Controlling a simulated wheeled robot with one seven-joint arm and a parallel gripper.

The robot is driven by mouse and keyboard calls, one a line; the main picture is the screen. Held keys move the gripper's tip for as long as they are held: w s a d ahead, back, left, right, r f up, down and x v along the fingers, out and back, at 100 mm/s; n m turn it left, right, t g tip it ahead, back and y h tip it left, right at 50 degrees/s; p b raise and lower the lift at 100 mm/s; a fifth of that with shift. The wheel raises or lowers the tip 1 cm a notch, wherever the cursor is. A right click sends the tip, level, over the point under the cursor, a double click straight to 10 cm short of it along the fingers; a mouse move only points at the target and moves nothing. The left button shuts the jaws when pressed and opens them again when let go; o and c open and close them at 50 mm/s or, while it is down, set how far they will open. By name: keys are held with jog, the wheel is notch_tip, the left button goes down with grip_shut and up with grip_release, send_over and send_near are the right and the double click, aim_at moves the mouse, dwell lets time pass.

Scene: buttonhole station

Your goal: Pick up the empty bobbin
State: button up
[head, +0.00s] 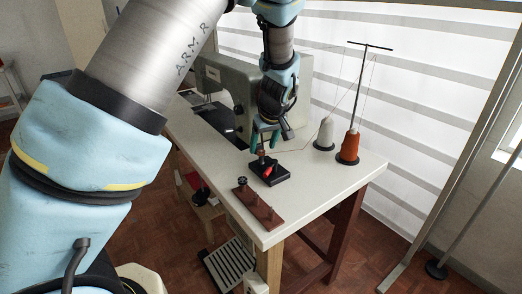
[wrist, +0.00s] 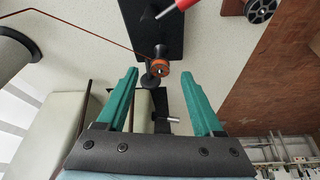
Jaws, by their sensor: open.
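A dark, bare-looking bobbin (head: 242,181) sits at the far left end of a brown wooden rack (head: 258,208) near the table's front corner. In the wrist view this dark bobbin (wrist: 260,10) shows at the top right, with holes in its face. An orange-wound bobbin (wrist: 161,68) is at the black winder (head: 272,177), which has a red lever (head: 267,170). My gripper (head: 264,146) is open above the winder. Its green fingers (wrist: 160,76) stand apart on either side of the orange-wound bobbin in the wrist view; contact cannot be told.
A grey sewing machine (head: 228,92) stands behind on the white table (head: 322,178). A white cone (head: 325,135) and an orange cone (head: 348,148) stand at the right by a thread stand (head: 359,90). A thread runs to the winder. The table's right front is clear.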

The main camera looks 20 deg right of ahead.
jog(key=shift+w+f, duration=0.25)
jog(key=shift+f, duration=0.4)
jog(key=shift+c, duration=0.3)
grip_shut()
